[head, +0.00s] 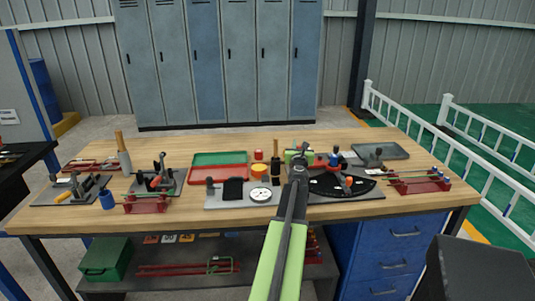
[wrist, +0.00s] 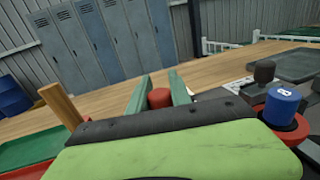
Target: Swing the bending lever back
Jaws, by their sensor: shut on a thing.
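My gripper (head: 299,155) is over the workbench, at the left edge of the black fan-shaped bending plate (head: 325,184). In the wrist view its two green fingers (wrist: 158,94) are shut on a red cylindrical grip (wrist: 158,98), which looks like the bending lever's handle. The rest of the lever is hidden behind my gripper and arm.
Left of the gripper are a wooden-handled tool (head: 275,148), a white dial (head: 260,195), a green tray (head: 219,158) and a red tray (head: 218,172). A red rack (head: 420,185) stands at the right. A grey tray (head: 380,151) lies at the back right. The rear strip of bench is mostly clear.

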